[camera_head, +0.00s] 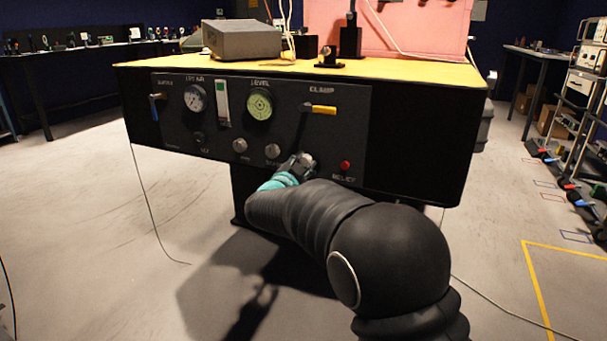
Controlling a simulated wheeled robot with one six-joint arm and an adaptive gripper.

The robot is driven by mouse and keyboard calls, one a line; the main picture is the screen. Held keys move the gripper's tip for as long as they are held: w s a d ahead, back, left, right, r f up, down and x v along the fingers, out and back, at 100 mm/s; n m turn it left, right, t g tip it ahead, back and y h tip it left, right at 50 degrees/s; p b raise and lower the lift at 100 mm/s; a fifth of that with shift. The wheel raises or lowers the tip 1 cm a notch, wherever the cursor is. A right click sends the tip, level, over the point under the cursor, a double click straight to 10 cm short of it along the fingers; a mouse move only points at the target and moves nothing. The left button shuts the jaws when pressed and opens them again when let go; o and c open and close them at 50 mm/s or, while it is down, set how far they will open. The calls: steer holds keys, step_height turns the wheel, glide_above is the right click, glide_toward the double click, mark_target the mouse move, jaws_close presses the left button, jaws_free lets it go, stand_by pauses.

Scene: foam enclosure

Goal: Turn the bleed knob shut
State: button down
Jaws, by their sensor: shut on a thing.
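A dark control panel (225,120) on the front of the bench carries a low row of round silver knobs. The left knob (240,146) and the middle knob (272,151) are uncovered. My gripper (302,164) is at the right end of the row, shut on a silver knob (309,160) there. The gripper hides part of this knob. Its label is hidden and the small labels under the other knobs are too blurred to read, so I cannot confirm which is the bleed knob.
A red relief button (346,165) is just right of my gripper. A yellow-handled clamp lever (320,109) is above. Two gauges (195,98) (259,105) and a blue-handled lever (157,97) are farther left. A grey box (241,39) stands on the yellow bench top (390,76).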

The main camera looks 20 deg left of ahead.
steer(key=m+b, duration=0.2)
steer(key=m, duration=0.3)
steer(key=shift+a+b, duration=0.1)
steer(key=shift+b, duration=0.25)
steer(key=shift+m, duration=0.3)
steer(key=c, duration=0.8)
jaws_free()
steer(key=shift+h, duration=0.4)
steer(key=s, duration=0.8)
steer(key=s+f, duration=0.1)
steer(key=s, duration=0.3)
steer(key=shift+a, duration=0.4)
